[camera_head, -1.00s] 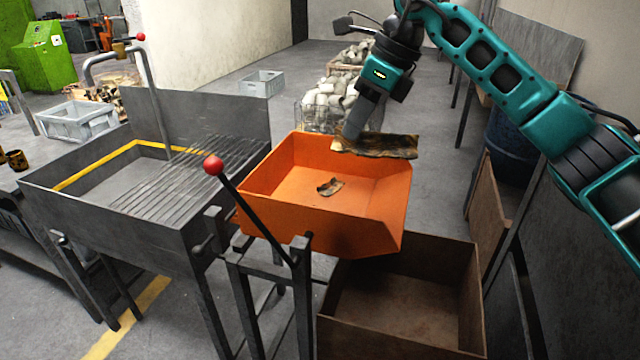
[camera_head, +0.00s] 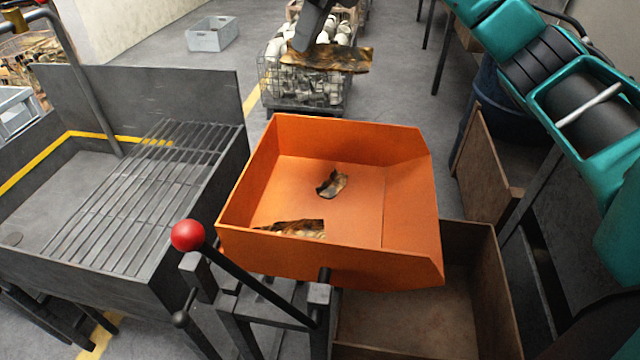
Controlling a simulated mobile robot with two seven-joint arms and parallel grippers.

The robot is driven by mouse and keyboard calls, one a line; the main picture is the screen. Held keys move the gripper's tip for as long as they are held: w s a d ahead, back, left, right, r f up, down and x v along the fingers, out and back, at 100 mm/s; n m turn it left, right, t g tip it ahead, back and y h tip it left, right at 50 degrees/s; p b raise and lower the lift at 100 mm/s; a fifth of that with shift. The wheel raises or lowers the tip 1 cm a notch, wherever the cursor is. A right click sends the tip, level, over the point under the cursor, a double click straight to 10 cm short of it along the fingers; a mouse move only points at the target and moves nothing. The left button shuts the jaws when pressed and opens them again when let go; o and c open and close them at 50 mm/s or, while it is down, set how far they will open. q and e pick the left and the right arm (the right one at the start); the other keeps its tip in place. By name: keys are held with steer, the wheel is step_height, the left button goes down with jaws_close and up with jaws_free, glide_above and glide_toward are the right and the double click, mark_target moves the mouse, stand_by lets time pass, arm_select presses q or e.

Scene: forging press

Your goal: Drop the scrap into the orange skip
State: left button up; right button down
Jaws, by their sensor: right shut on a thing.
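A piece of scrap (camera_head: 340,60), flat, brown and charred, is held in my right gripper (camera_head: 306,38) at the top of the head view. The gripper is shut on its left part, and its upper part is cut off by the frame. The orange skip (camera_head: 400,165) stands in the middle, open at the top. The held scrap shows above and beyond its back wall in the picture, apart from it. Two other burnt pieces lie in the skip: a small curled one (camera_head: 332,184) on the floor and one by the front wall (camera_head: 290,226). My left gripper is out of view.
A lever with a red knob (camera_head: 188,235) stands before the skip. A grey grated table (camera_head: 110,280) is at left. A rusty brown bin (camera_head: 490,270) sits below right, a wire basket of pale pieces (camera_head: 300,90) behind, and a grey crate (camera_head: 212,36) at back left.

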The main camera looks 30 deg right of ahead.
mark_target(315, 55)
steer(key=f, duration=0.3)
steer(key=shift+s+f, duration=0.25)
steer(key=shift+f, duration=1)
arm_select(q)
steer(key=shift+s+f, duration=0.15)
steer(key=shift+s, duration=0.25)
arm_select(e)
steer(key=shift+w, duration=0.1)
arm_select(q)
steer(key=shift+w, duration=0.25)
arm_select(e)
steer(key=c, duration=1.1)
jaws_free()
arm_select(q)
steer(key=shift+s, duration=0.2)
arm_select(e)
steer(key=v, duration=1.3)
steer(key=shift+f, duration=0.1)
